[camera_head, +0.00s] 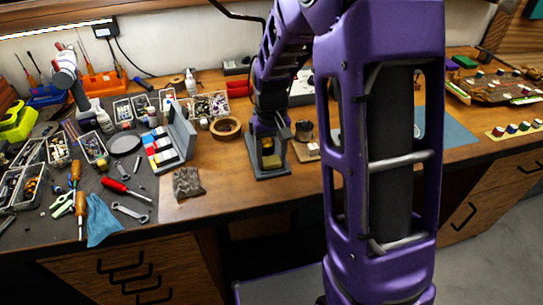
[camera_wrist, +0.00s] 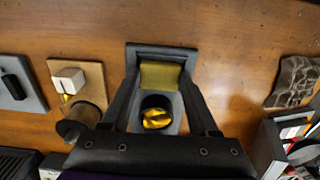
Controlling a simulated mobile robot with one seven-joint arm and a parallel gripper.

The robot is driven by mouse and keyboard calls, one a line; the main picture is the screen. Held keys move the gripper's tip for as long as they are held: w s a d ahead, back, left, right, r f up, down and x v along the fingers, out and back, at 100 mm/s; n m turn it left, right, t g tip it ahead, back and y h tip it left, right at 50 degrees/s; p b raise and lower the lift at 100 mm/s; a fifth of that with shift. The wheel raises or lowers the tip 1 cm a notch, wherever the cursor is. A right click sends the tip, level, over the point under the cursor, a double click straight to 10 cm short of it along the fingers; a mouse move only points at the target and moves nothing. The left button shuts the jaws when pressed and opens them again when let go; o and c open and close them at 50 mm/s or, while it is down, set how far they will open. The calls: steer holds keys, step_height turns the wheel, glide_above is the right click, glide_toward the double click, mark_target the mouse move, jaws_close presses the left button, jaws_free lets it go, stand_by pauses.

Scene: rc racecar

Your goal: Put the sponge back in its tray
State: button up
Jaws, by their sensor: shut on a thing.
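The sponge is a small olive-yellow block (camera_wrist: 161,74) between my fingertips. In the head view it shows as a yellowish patch (camera_head: 269,161) low between the fingers. My gripper (camera_wrist: 161,80) is shut on it, with one finger along each side. The tray is the dark grey recessed end (camera_wrist: 161,50) of a grey stand, and its rim frames the sponge in the wrist view. The stand's base also shows in the head view (camera_head: 270,173). The sponge is over or in the tray; I cannot tell whether it touches the floor. My fingers hide the tray's sides.
A black cup with yellow wire wool (camera_wrist: 156,117) stands on the stand, between my fingers. A wooden block with a white piece (camera_wrist: 70,78) lies to the left. A crinkled grey packet (camera_head: 187,183) and an open case (camera_head: 172,141) are left of my gripper in the head view.

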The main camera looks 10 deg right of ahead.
mark_target(271, 160)
steer(key=shift+s+f, duration=0.25)
steer(key=shift+f, duration=0.45)
steer(key=o, duration=1.2)
step_height(271, 160, up, 14)
steer(key=p, duration=0.2)
steer(key=shift+w+f, duration=0.25)
steer(key=shift+w, duration=0.05)
steer(key=shift+w, duration=0.1)
